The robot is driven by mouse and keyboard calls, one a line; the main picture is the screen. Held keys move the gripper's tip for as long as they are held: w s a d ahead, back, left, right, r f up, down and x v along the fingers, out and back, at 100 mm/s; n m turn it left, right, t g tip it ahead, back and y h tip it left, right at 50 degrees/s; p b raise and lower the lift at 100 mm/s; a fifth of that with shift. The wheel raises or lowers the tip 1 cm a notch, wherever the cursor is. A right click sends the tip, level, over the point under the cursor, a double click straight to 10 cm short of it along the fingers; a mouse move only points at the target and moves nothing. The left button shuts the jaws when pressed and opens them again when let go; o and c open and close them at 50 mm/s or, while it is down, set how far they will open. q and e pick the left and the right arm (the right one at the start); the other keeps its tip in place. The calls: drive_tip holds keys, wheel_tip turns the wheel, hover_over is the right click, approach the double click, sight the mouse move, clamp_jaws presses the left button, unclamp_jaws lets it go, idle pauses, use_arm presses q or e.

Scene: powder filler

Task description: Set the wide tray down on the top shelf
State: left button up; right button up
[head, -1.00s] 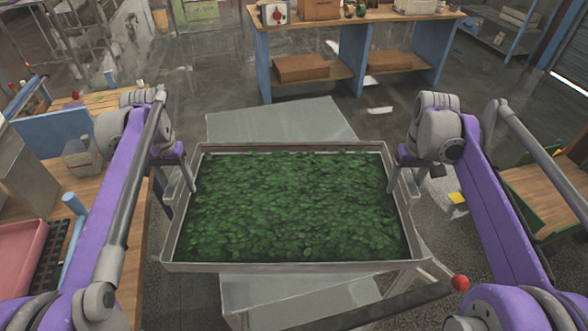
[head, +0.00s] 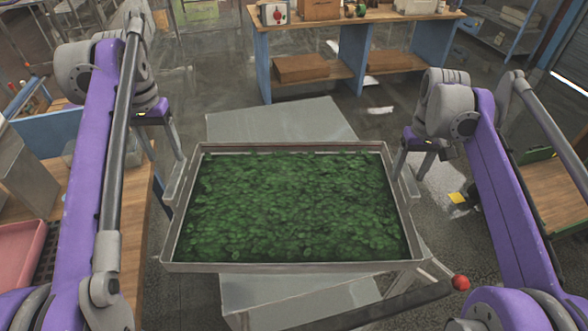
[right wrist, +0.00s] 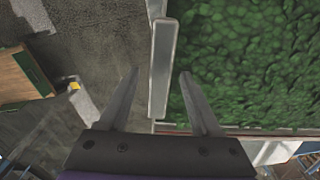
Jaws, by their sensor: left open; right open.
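The wide tray (head: 290,267) is a shallow metal tray full of green leaf-like pieces (head: 290,205). It rests level over a grey metal stand (head: 280,120). My left gripper (head: 180,160) is open at the tray's left side, its fingers near the upper left rim. My right gripper (head: 411,176) is open at the right side, near the side handle. In the right wrist view the tray's side handle (right wrist: 163,70) lies between the spread fingertips (right wrist: 159,73), with a gap on both sides. Most of the stand's top is hidden under the tray.
A wooden bench (head: 350,15) with blue legs stands at the back. A wooden table with a pink bin (head: 20,250) is at the left. A bar with a red knob (head: 461,283) sticks out at front right. Floor shows between the stand and bench.

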wheel_tip(320, 180, up, 7)
drive_tip(key=shift+r, duration=0.1)
idle(0.7)
